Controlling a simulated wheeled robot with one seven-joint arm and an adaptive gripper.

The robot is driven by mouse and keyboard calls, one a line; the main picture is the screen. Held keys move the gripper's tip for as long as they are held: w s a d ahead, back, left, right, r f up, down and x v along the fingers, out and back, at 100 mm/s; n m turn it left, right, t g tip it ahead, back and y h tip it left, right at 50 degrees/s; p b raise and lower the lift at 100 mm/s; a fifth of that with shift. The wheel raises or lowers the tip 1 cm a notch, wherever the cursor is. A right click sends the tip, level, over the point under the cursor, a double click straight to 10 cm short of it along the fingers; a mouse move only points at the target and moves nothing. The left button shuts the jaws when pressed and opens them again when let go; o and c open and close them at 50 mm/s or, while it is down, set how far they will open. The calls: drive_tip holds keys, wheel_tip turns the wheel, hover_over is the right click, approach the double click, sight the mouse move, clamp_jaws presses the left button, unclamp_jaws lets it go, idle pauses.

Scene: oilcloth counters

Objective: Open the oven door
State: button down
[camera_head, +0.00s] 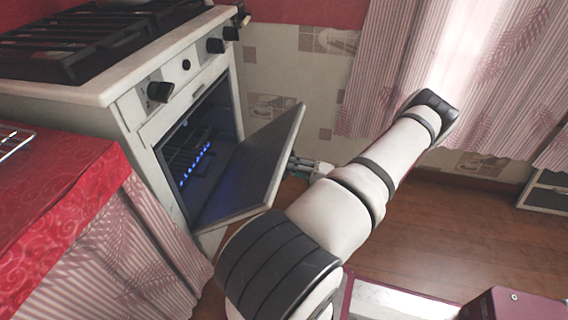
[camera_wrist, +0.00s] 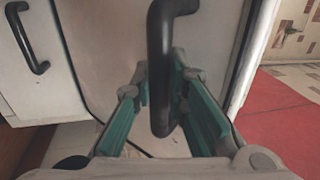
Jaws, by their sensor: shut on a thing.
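The oven (camera_head: 140,115) stands at the left in the head view. Its door (camera_head: 255,160) is swung partly open, and the dark cavity with a row of blue flames (camera_head: 195,163) shows behind it. My gripper (camera_head: 308,168) is at the outer side of the door, and the door hides part of it. In the wrist view, the door's pale outer face (camera_wrist: 105,45) carries a dark curved handle (camera_wrist: 160,50). The green-padded fingers of my gripper (camera_wrist: 161,85) are shut around this handle. The handle is hidden in the head view.
A counter with a red oilcloth (camera_head: 60,190) and striped curtain stands left of the oven. Wooden floor (camera_head: 440,235) is open to the right. A second dark handle (camera_wrist: 30,42) shows on a pale panel in the wrist view.

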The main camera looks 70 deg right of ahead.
idle(0.3)
drive_tip(key=c, duration=1.6)
unclamp_jaws()
drive_tip(key=shift+o, duration=0.2)
